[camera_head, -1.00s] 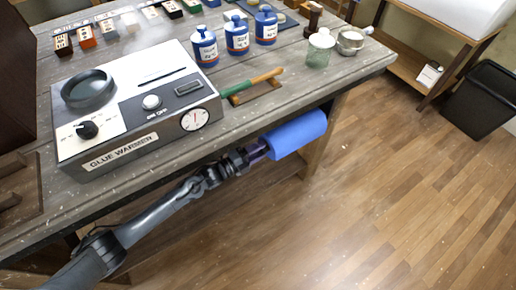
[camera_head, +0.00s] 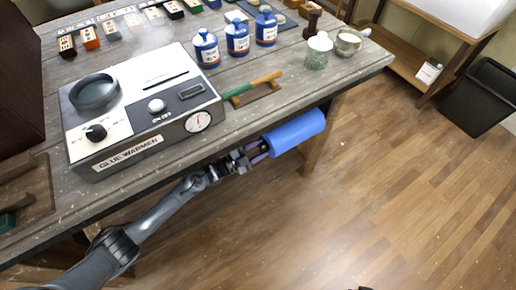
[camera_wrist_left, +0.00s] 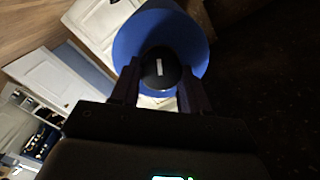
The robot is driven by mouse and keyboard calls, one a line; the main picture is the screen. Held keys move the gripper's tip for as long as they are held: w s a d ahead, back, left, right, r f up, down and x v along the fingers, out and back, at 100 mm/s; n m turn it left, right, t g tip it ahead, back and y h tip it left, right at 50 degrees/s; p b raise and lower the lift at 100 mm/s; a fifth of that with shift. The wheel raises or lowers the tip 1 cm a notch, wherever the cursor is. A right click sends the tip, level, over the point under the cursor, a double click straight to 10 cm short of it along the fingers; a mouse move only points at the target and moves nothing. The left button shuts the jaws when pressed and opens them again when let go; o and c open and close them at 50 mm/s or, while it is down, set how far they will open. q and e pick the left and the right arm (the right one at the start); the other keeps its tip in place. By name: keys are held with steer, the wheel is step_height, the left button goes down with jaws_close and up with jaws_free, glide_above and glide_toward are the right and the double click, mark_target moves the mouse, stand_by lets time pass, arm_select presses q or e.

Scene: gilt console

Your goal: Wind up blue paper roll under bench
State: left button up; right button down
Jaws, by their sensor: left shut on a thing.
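The blue paper roll (camera_head: 297,131) sits under the front edge of the bench top, near its right end, lying roughly level. In the left wrist view the end of the roll (camera_wrist_left: 194,28) faces me, with a round black knob (camera_wrist_left: 161,68) at its centre. My left gripper (camera_head: 262,148) reaches in from the lower left under the bench. In the left wrist view its fingers (camera_wrist_left: 157,88) are on either side of the black knob and shut on it.
A black bin (camera_head: 482,97) stands at the right. The wooden floor is clear.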

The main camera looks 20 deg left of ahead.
arm_select(q)
steer(key=shift+f, duration=0.2)
steer(key=o, duration=1.1)
steer(key=shift+r, duration=0.15)
steer(key=shift+c, duration=0.2)
steer(key=shift+a, duration=0.1)
steer(key=shift+s+a+r, duration=0.1)
steer(key=shift+s, duration=0.15)
steer(key=p+v, duration=0.3)
steer(key=v, duration=0.7)
